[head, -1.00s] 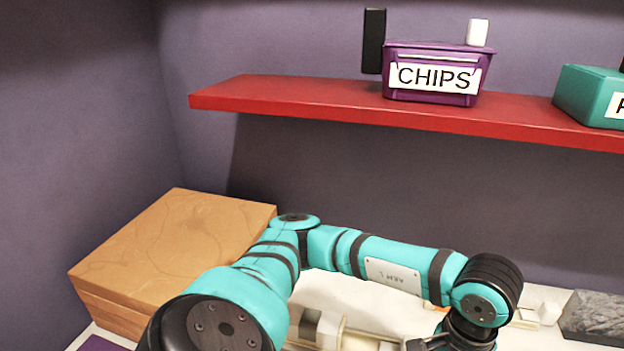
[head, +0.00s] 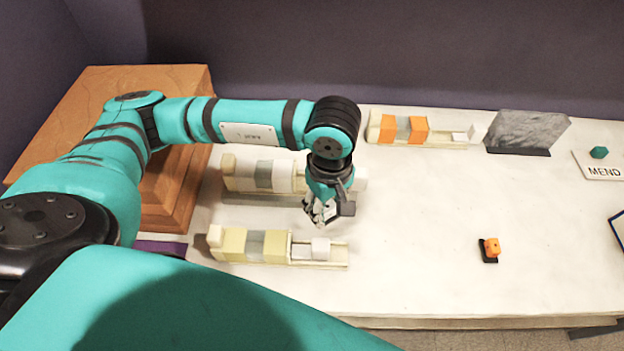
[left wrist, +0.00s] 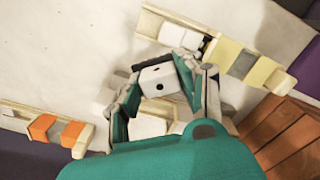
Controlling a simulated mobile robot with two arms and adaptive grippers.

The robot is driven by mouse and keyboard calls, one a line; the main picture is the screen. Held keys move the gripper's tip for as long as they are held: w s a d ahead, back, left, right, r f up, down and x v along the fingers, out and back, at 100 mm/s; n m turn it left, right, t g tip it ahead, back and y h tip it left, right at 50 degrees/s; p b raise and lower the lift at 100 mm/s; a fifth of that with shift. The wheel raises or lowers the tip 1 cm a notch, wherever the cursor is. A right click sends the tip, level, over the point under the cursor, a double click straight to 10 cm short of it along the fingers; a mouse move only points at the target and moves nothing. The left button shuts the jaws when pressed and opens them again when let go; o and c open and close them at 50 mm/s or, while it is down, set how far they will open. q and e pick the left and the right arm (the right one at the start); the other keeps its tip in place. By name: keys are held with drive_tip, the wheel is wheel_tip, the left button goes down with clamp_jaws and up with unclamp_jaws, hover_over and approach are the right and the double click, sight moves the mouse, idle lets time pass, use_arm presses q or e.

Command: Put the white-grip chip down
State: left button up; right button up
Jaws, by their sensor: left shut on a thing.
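My left gripper (head: 325,212) is shut on the white-grip chip and holds it over the table, close to the rails. In the left wrist view the white grip (left wrist: 158,84), with black dots, sits between the fingers of the gripper (left wrist: 155,95). A dark part shows beside the grip. In the head view the chip is small and mostly hidden by the fingers, so its exact height above the table is unclear. My right gripper is not in view.
Rails with pale yellow blocks (head: 229,243), white blocks (head: 243,175) and orange blocks (head: 388,129) stand near the gripper. An orange-grip chip (head: 490,248), a grey stone panel (head: 530,128) and a MEND sign (head: 603,171) are to the right. The table's middle (head: 420,220) is clear.

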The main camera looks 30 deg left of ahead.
use_arm(q)
drive_tip(key=n, duration=0.2)
drive_tip(key=d+f+n, duration=0.1)
drive_tip(key=n, duration=0.1)
drive_tip(key=d+f+n, duration=0.1)
drive_tip(key=n, duration=0.1)
drive_tip(key=shift+s+p, duration=0.25)
drive_tip(key=shift+p, duration=0.05)
drive_tip(key=shift+w+a, duration=0.15)
drive_tip(key=w+a+p, duration=0.1)
drive_tip(key=w+a, duration=0.2)
drive_tip(key=w+a+f+p, duration=0.1)
drive_tip(key=w+a, duration=0.3)
drive_tip(key=w+a+p, duration=0.2)
drive_tip(key=w+a, duration=0.1)
drive_tip(key=w, duration=0.1)
drive_tip(key=shift+w+a+f, duration=0.1)
drive_tip(key=shift+a+f, duration=0.15)
drive_tip(key=shift+a, duration=0.05)
drive_tip(key=shift+f+p, duration=0.75)
drive_tip(key=shift+f, duration=1.05)
drive_tip(key=shift+f+b, duration=0.5)
drive_tip(key=shift+b, duration=0.1)
drive_tip(key=o, duration=1.1)
drive_tip(key=shift+o, duration=0.2)
drive_tip(key=shift+r, duration=0.15)
